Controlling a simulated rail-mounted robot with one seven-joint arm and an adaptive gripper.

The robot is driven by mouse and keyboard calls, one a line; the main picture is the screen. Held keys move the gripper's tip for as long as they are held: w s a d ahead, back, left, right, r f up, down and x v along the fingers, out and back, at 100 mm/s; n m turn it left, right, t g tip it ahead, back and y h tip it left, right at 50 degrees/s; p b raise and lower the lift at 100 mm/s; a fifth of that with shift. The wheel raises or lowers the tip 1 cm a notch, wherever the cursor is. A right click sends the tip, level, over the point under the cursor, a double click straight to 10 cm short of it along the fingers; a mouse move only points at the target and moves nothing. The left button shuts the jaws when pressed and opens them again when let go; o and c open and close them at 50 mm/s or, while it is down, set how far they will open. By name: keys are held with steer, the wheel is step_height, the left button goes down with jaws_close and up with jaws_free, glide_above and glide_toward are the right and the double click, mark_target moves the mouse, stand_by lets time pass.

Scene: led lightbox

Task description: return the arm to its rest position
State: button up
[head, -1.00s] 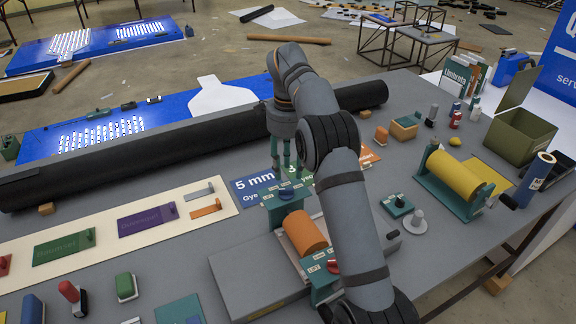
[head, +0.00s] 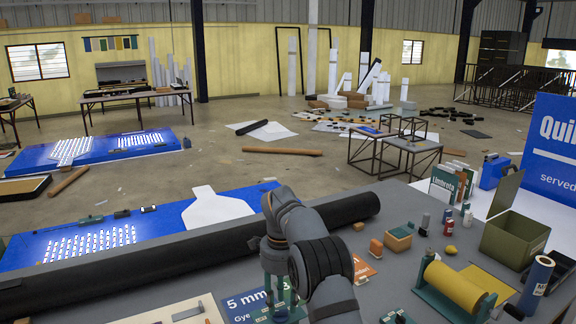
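My arm (head: 292,228) rises from the bottom centre of the head view and bends over at the elbow. My gripper (head: 277,291) hangs down at the lower centre, with teal fingers above the grey table. It is near the blue "5 mm" card (head: 244,304). The fingers are small and partly hidden by my arm, so I cannot tell whether they are apart. I see nothing held in them, but the fingertips are not clear.
A long black roll (head: 190,252) lies across the table behind my gripper. To the right are an orange block (head: 376,248), a small wooden box (head: 398,238), a yellow roller on a teal stand (head: 452,289), an olive bin (head: 512,238) and a blue roll (head: 537,282).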

step_height(320, 180, down, 3)
steer(key=shift+r, duration=0.2)
steer(key=shift+f, duration=0.1)
steer(key=shift+m, duration=0.3)
